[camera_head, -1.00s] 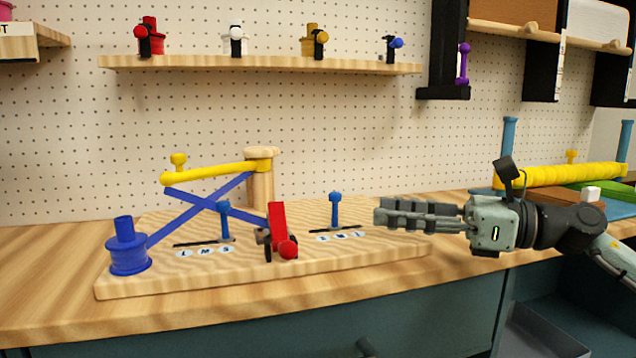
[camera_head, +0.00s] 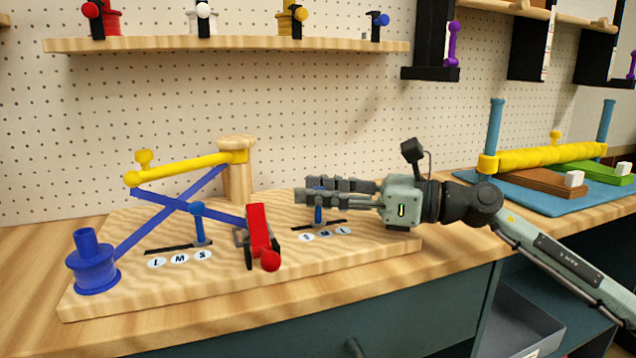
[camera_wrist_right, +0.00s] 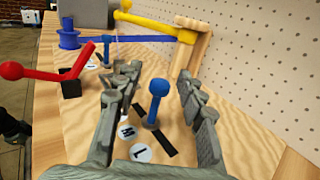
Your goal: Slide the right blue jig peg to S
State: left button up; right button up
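The right blue jig peg (camera_head: 318,214) stands upright in its black slot (camera_head: 338,223), roughly mid-slot, beside the letter discs. In the right wrist view its round blue head (camera_wrist_right: 158,88) rises between my fingers. My right gripper (camera_head: 312,190) is open, with a finger on each side of the peg (camera_wrist_right: 150,95); gaps show on both sides. My left gripper is not in view.
The left blue peg (camera_head: 198,222) stands in the other slot of the wooden board (camera_head: 130,295). A red lever (camera_head: 258,232) lies between the slots. Crossed blue bars and a yellow bar (camera_head: 185,167) stand behind, by a wooden post (camera_head: 238,175).

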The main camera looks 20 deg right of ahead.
grip_shut()
dwell(0.3)
